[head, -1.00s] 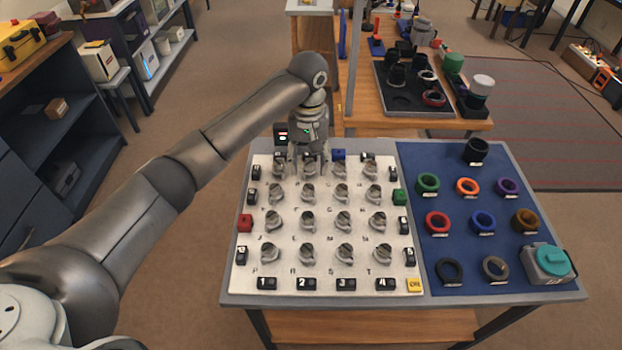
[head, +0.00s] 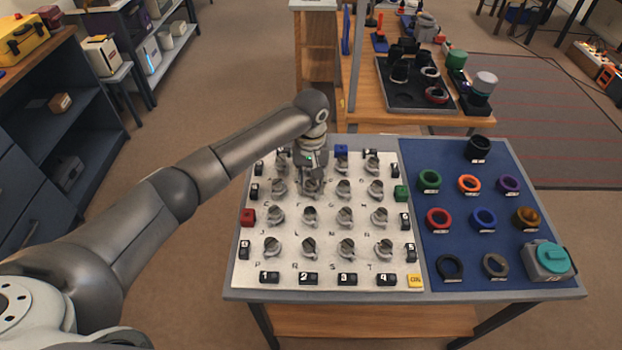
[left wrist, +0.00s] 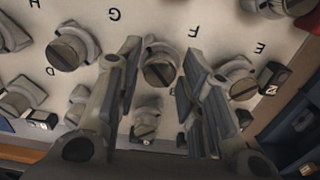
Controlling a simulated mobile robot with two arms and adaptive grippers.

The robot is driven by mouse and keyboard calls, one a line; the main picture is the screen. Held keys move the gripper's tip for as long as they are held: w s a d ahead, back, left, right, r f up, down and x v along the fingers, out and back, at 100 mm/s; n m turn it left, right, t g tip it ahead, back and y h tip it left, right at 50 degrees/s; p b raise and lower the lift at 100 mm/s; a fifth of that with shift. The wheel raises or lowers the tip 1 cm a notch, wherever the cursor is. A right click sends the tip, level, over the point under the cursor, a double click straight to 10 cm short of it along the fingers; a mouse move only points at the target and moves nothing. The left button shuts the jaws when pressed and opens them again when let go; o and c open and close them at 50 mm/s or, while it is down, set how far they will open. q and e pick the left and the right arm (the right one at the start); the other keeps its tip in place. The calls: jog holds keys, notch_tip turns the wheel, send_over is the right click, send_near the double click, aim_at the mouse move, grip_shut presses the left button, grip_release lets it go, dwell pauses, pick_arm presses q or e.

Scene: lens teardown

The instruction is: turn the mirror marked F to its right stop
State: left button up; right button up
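The mirror marked F (left wrist: 160,68) is a small grey metal mount with a round slotted top, beside the printed letter F (left wrist: 193,32) in the left wrist view. In the head view it stands in the second row from the back of the white board and is mostly hidden by my gripper. My left gripper (head: 312,186) is over it, pointing down. In the left wrist view its fingers (left wrist: 160,72) are apart, one on each side of the mirror; I cannot tell whether they touch it. My right gripper is not in view.
Similar mounts stand close around on the white board (head: 328,266), including those by G (left wrist: 70,50) and E (left wrist: 237,80). Black numbered blocks and a red block (head: 248,217) line its edges. The blue mat (head: 460,258) to the right holds coloured rings and a teal-topped device (head: 548,260).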

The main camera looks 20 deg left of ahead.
pick_arm(q)
jog(key=c, duration=0.6)
jog(key=m+p, duration=0.2)
jog(key=p, duration=0.1)
jog(key=shift+r+m, duration=0.25)
jog(key=shift+m, duration=0.05)
jog(key=shift+m+p, duration=0.9)
jog(key=shift+p, duration=0.05)
jog(key=m+p, duration=0.1)
jog(key=m, duration=0.1)
jog(key=shift+f+m+p, duration=0.1)
jog(key=shift+m+p, duration=0.2)
jog(key=shift+m, duration=0.1)
jog(key=m+p, duration=0.1)
jog(key=m, duration=0.1)
jog(key=shift+m, duration=0.4)
jog(key=m, duration=0.2)
jog(key=shift+m+p, duration=0.3)
jog(key=shift+p, duration=0.1)
jog(key=m, duration=0.5)
jog(key=shift+f+p, duration=0.1)
jog(key=shift+p, duration=0.2)
jog(key=shift+m, duration=0.3)
